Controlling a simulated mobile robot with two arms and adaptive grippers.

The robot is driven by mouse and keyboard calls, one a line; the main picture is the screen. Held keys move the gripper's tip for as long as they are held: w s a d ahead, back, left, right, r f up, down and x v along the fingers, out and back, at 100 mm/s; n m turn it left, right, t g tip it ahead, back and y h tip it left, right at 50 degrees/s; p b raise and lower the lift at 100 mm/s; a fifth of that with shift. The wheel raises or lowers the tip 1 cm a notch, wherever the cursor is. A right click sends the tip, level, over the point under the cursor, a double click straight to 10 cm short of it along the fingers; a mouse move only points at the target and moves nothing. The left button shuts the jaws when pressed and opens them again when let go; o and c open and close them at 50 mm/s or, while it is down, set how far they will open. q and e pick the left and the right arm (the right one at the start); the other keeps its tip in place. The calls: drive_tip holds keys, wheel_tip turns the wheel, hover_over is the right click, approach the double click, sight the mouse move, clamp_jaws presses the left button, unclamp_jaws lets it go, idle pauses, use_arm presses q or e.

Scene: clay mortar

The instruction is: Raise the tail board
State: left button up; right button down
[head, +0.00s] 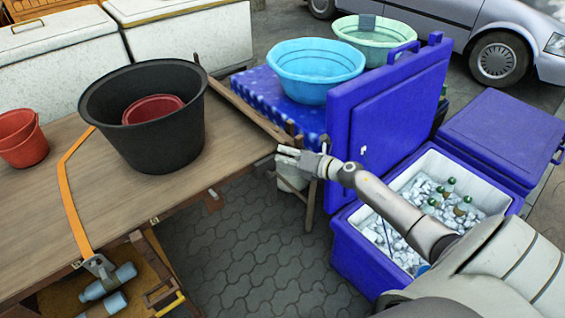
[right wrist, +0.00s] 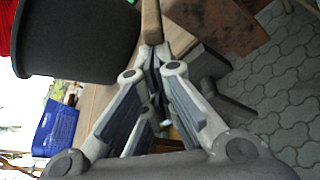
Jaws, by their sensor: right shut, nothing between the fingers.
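A wooden cart bed or table (head: 60,190) fills the left of the head view. I cannot tell for certain which part is the tail board. A narrow wooden bar (head: 240,103) runs along the bed's right edge. My right gripper (head: 282,157) is shut and empty, near that bar's front end at the bed's right corner. In the right wrist view, the closed fingertips (right wrist: 155,55) are close to a wooden rod end (right wrist: 152,22); contact is unclear. A reddish-brown panel (right wrist: 215,25) lies beyond them.
A black tub (head: 145,130) holding a red bowl and a red bucket (head: 22,138) stand on the bed. An orange strap (head: 72,205) crosses it. A blue cool box (head: 350,255) with ice and bottles, its lid (head: 385,115) upright, crowds my right arm. Paving lies open below.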

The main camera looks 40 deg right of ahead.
drive_tip(key=shift+w+d+r+m+y, duration=0.1)
drive_tip(key=shift+d+r+m+y, duration=0.3)
drive_tip(key=shift+d+r+m, duration=0.35)
drive_tip(key=shift+r, duration=0.1)
